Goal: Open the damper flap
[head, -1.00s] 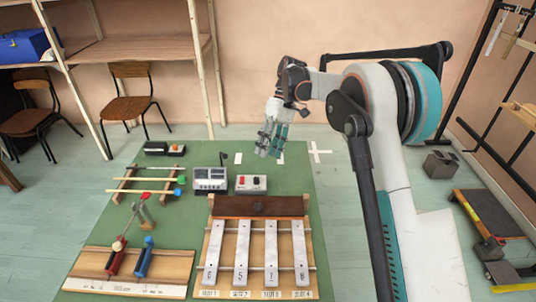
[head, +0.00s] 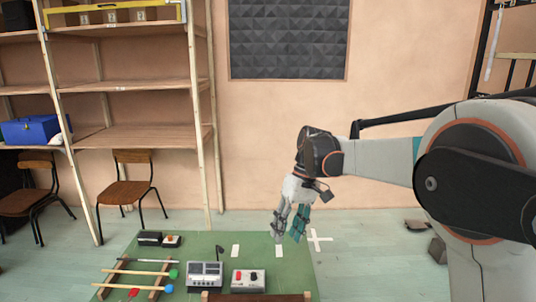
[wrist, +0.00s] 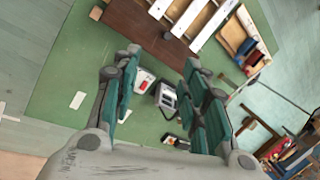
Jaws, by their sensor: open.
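What I take for the damper flap is a dark brown wooden board (wrist: 135,30) lying across one end of the pale metal bars (wrist: 190,18) in the wrist view. It lies flat against the bars' frame. In the head view only its far edge (head: 255,297) shows at the bottom of the picture, and the bars are out of frame. My gripper (head: 287,238) is open and empty, pointing down above the far part of the green mat. In the wrist view my gripper (wrist: 160,60) has its fingers spread wide, with the board beyond the fingertips.
Two control boxes, one grey (head: 205,273) and one white (head: 248,280), stand on the green mat (head: 188,252). Several mallets (head: 140,274) lie on a rack to the left. A tray with blue and red handles (wrist: 243,45) is beside the bars. Shelves (head: 135,140) stand behind.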

